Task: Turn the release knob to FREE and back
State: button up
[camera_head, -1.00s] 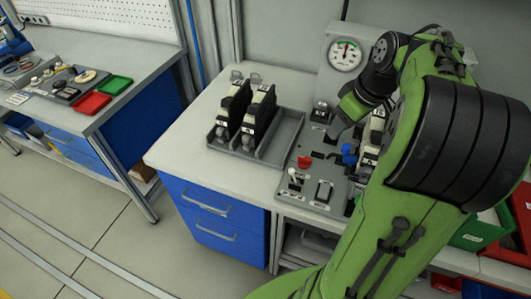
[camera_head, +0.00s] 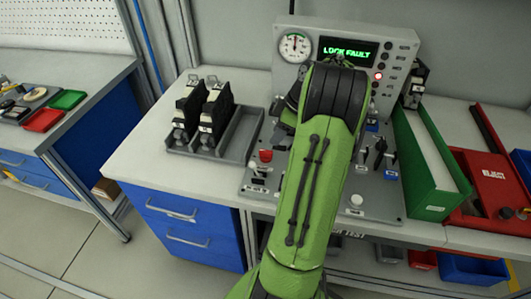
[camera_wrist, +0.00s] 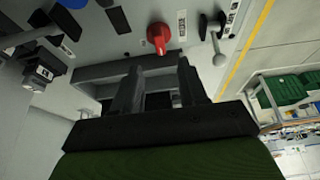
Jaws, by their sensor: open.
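A red knob (camera_head: 265,155) stands at the left of the grey control panel (camera_head: 257,189); I cannot read its label to tell whether it is the release knob. In the wrist view the red knob (camera_wrist: 158,37) is just beyond my gripper (camera_wrist: 158,80), roughly in line with the space between the fingertips. The fingers are apart, with nothing held between them, and do not touch the knob. A display (camera_head: 348,51) behind the panel reads "LOCK FAULT".
A lever with a pale ball end (camera_wrist: 219,59) is right of the red knob in the wrist view. A grey tray (camera_head: 237,140) with black units is on the left. A green bin (camera_head: 425,165) and a red box (camera_head: 487,185) stand right of the panel.

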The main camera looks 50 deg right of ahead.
aim_at(266, 150)
jog(key=b+x, duration=0.2)
jog(key=x, duration=0.6)
jog(key=shift+w+f, duration=0.15)
jog(key=shift+f, duration=0.1)
jog(key=shift+r, duration=0.1)
grip_shut()
